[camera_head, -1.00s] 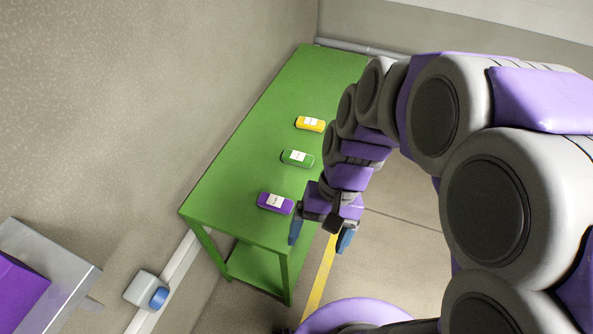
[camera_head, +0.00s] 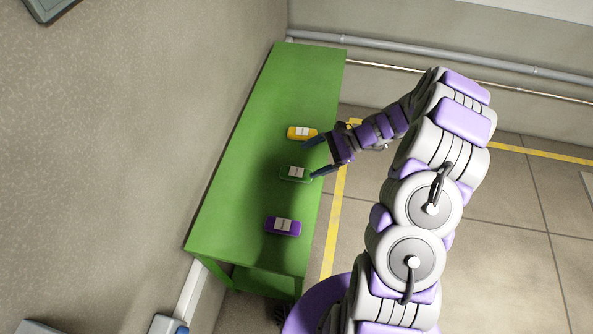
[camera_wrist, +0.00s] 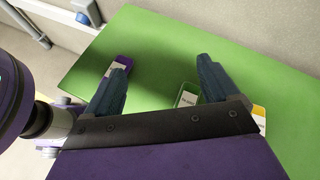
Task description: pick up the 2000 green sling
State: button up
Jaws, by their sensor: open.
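The green sling (camera_head: 289,174) is a small green packet with a white label, lying on the green table (camera_head: 262,95) between the yellow and purple ones. My gripper (camera_head: 313,158) is open and empty, reaching in from the right over the table's edge. In the head view its lower fingertip overlaps the right end of the green sling. I cannot tell whether they touch. The wrist view shows my gripper (camera_wrist: 162,78) with its fingers wide apart.
A yellow packet (camera_head: 300,132) lies farther up the table and a purple packet (camera_head: 283,226) lies nearer. The purple packet also shows beyond the left finger in the wrist view (camera_wrist: 121,62). A wall runs along the table's left side. Bare tabletop lies left of the packets.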

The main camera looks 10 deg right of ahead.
jog(key=w+d+f+m+t+p, duration=0.1)
jog(key=w+d+f+m+t, duration=0.15)
jog(key=f, duration=0.25)
jog(key=m+t+p, duration=0.2)
jog(key=m, duration=0.3)
send_near(294, 171)
jog(key=b+x, duration=0.1)
jog(key=x, duration=0.1)
jog(key=shift+a+f, duration=0.15)
jog(key=shift+f, duration=0.15)
jog(key=shift+w+a+f, duration=0.2)
jog(key=shift+w, duration=0.05)
jog(key=x, duration=0.5)
jog(key=shift+s+a+r+b, duration=0.1)
jog(key=shift+s+a+b, duration=0.1)
jog(key=shift+a+b, duration=0.2)
jog(key=shift+w+a, duration=0.25)
jog(key=shift+a, duration=0.1)
jog(key=shift+d, duration=0.35)
jog(key=shift+c, duration=1)
jog(key=shift+a, duration=0.2)
jog(key=c, duration=1)
